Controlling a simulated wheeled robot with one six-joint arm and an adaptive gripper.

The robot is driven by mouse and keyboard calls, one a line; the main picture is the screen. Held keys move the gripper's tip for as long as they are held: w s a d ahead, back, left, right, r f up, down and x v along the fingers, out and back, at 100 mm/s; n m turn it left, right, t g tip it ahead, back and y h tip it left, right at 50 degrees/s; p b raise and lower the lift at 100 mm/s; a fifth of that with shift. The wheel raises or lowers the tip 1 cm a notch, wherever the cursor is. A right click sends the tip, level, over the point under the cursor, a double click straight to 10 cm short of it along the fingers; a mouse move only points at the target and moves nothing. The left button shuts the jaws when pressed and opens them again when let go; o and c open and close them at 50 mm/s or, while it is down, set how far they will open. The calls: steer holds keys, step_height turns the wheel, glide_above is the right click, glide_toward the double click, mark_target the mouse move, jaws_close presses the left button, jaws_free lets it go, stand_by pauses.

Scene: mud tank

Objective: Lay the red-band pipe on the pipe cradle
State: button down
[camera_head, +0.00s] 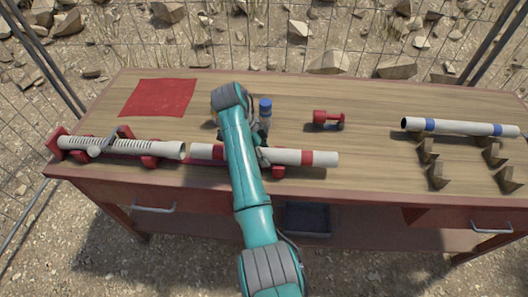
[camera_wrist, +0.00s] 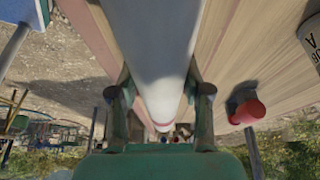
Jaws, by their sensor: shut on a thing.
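The red-band pipe (camera_head: 285,156) is a pale pipe with two red bands, level along the front of the bench. My gripper (camera_head: 263,156) is shut around its middle, and my arm hides part of the pipe. In the wrist view my gripper (camera_wrist: 159,78) has a finger on each side of the pipe (camera_wrist: 160,45). A red support (camera_head: 277,171) shows just under the pipe; I cannot tell whether they touch. Red supports (camera_head: 150,161) also carry a slotted pale pipe (camera_head: 120,147) at the left, with a small gap between the pipes' ends. Which supports are the pipe cradle is unclear.
Several brown V-shaped blocks (camera_head: 437,175) stand at the right, near a blue-band pipe (camera_head: 460,127). A small red object (camera_head: 327,118), a blue-topped cylinder (camera_head: 265,106) and a red cloth (camera_head: 158,97) are further back.

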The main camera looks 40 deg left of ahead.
steer(key=shift+c, duration=2.1)
jaws_free()
steer(key=shift+s+a+r, duration=0.1)
steer(key=shift+a+r, duration=0.05)
steer(key=shift+r, duration=0.25)
steer(key=s+a, duration=0.2)
steer(key=a, duration=0.1)
steer(key=s+a, duration=0.2)
steer(key=a, duration=0.2)
steer(key=s+a, duration=0.2)
steer(key=a, duration=0.1)
steer(key=shift+s+a+r, duration=0.15)
